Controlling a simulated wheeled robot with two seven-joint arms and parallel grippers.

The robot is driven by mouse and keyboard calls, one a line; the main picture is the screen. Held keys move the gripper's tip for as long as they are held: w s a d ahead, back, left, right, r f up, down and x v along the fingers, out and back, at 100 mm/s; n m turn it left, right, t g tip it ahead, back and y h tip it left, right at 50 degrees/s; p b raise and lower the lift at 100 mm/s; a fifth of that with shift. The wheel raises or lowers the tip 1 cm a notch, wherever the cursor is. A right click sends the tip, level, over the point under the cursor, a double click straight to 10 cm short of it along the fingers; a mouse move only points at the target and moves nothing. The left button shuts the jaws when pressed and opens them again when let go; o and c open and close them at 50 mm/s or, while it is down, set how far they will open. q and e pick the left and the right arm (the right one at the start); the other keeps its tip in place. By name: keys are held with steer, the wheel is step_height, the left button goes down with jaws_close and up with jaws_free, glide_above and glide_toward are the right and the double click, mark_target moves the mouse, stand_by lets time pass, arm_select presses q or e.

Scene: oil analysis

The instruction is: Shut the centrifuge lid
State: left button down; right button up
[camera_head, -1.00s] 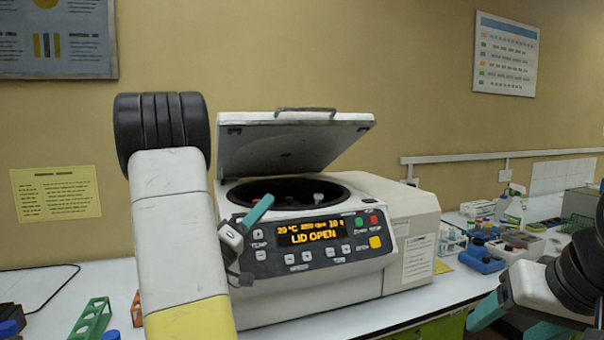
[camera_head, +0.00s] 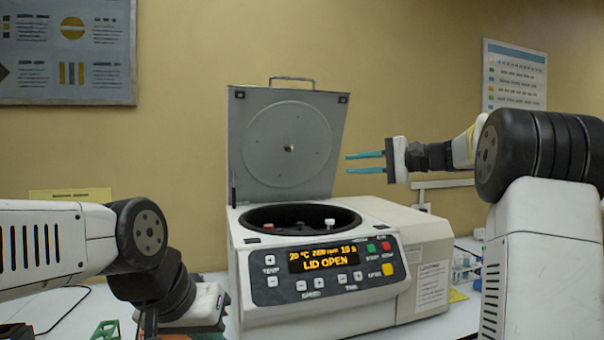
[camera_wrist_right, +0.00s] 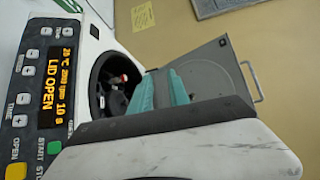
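The white centrifuge (camera_head: 300,250) stands on the bench, and its display (camera_head: 323,257) reads LID OPEN. Its grey lid (camera_head: 287,150) stands nearly upright above the open bowl (camera_head: 300,218), with a wire handle (camera_head: 291,79) on its top edge. My right gripper (camera_head: 348,163) is right of the lid, its two teal fingers pointing left with a narrow gap, empty. In the right wrist view, the fingers (camera_wrist_right: 160,90) lie in front of the bowl and lid (camera_wrist_right: 205,75). My left gripper (camera_head: 190,312) is low at the left, apart from the centrifuge; its fingers are mostly hidden.
A green rack (camera_head: 106,330) is at the bottom left. Small bottles and a rack (camera_head: 463,265) stand right of the centrifuge, partly behind my right arm. A wall is close behind. The space above the bowl is clear.

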steer(key=x, duration=0.8)
steer(key=shift+w+r, duration=0.15)
steer(key=shift+w, duration=0.05)
jaws_close()
steer(key=shift+c, duration=2)
jaws_free()
steer(key=o, duration=0.4)
